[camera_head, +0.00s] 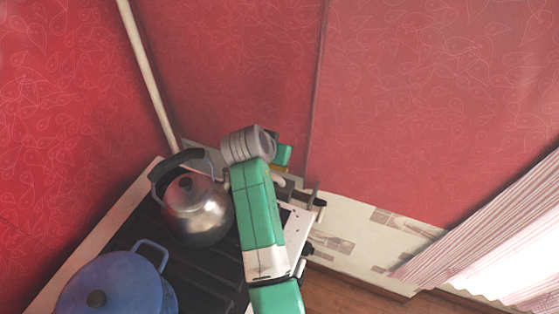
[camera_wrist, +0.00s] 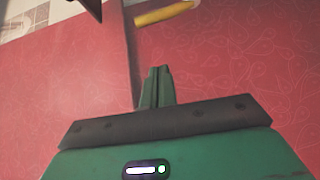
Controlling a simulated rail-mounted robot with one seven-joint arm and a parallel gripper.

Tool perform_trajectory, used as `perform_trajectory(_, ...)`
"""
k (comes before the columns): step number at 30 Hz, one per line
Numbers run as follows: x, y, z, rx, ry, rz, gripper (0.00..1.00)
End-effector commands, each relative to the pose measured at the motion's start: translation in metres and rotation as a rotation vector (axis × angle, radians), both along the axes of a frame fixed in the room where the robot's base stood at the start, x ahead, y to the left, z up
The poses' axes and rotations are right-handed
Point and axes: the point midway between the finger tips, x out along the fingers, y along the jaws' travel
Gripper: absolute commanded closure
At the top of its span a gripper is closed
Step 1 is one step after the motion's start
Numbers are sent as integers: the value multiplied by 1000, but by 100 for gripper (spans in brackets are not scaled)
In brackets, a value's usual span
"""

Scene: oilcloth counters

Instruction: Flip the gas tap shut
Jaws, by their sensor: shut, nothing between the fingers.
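A yellow bar (camera_wrist: 163,14), which looks like the gas tap's lever, shows at the top of the wrist view. My gripper (camera_wrist: 158,72) has its two green fingers together with nothing between them. In the wrist view a gap of red wall shows between the fingertips and the yellow bar, so no contact is seen. In the head view my arm reaches over the stove's right side, and a green part of my gripper (camera_head: 284,155) shows behind the wrist. A small yellow patch (camera_head: 278,170) shows just below it. The rest of the tap is hidden by my arm.
A metal kettle (camera_head: 197,212) stands on the dark stove top (camera_head: 205,272), close to the left of my arm. A blue pot (camera_head: 115,285) stands nearer. Red patterned walls rise behind, with a pale pipe (camera_head: 147,75) in the corner. A pink curtain (camera_head: 490,235) hangs at right.

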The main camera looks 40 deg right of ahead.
Motion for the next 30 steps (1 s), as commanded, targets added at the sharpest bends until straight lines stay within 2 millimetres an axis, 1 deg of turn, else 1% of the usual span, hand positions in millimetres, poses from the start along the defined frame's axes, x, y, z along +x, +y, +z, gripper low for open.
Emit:
perform_trajectory(5, 2, -4, -6, 0, -1, 1, 100)
perform_trajectory(8, 7, -14, -19, 1, 0, 1, 100)
perform_trajectory(12, 16, -31, -41, 1, 0, 1, 100)
perform_trajectory(22, 32, -62, -78, 0, -2, 3, 100)
perform_trajectory(24, 28, -52, -75, -1, -2, 4, 100)
perform_trajectory(30, 18, -34, -79, -2, -2, 4, 100)
